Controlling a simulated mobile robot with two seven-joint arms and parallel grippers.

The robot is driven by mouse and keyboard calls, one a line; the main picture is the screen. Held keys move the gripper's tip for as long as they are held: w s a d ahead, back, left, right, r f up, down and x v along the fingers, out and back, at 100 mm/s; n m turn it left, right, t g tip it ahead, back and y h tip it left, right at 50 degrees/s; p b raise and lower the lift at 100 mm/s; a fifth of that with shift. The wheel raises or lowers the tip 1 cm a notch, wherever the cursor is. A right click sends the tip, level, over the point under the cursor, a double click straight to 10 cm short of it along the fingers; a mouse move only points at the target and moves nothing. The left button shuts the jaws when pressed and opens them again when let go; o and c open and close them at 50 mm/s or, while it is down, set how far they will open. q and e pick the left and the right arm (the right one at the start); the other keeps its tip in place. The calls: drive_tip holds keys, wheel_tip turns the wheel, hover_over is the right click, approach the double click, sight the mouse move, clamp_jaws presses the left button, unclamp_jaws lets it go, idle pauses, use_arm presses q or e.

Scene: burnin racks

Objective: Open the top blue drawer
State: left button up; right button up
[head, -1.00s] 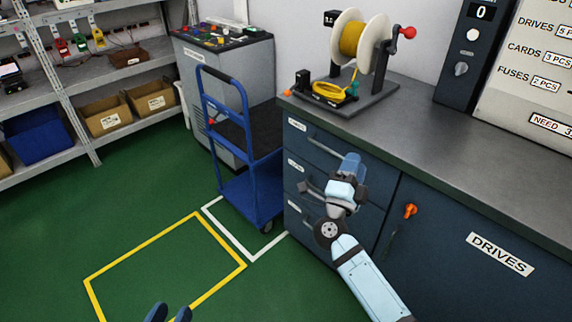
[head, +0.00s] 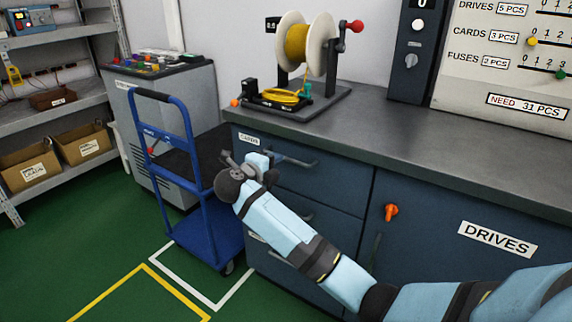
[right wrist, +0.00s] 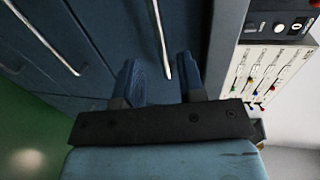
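The top blue drawer (head: 325,186) is shut, at the upper left of the dark blue cabinet under the counter. Its grey bar handle (head: 298,161) also shows in the right wrist view (right wrist: 159,38). My right gripper (head: 264,160) is at the left part of this handle and hides some of it and the drawer front. In the right wrist view my right gripper (right wrist: 157,62) has its fingers spread, with the handle's end between them and a gap on both sides. My left gripper is out of view.
Lower drawers sit below, partly hidden by my right arm. A blue cart (head: 207,215) stands left of the cabinet. A cable reel (head: 305,48) stands on the counter (head: 420,135). A DRIVES door with an orange knob (head: 391,212) is at right. Green floor in front is clear.

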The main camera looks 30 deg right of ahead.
sight(287, 159)
drive_tip(key=b+x, duration=0.1)
drive_tip(key=x, duration=0.5)
drive_tip(key=shift+w+d+b, duration=0.2)
drive_tip(key=shift+d+b, duration=0.1)
drive_tip(key=shift+d, duration=0.05)
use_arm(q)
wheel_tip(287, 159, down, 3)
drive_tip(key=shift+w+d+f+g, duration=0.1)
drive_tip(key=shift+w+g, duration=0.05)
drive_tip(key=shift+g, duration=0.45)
use_arm(e)
clamp_jaws()
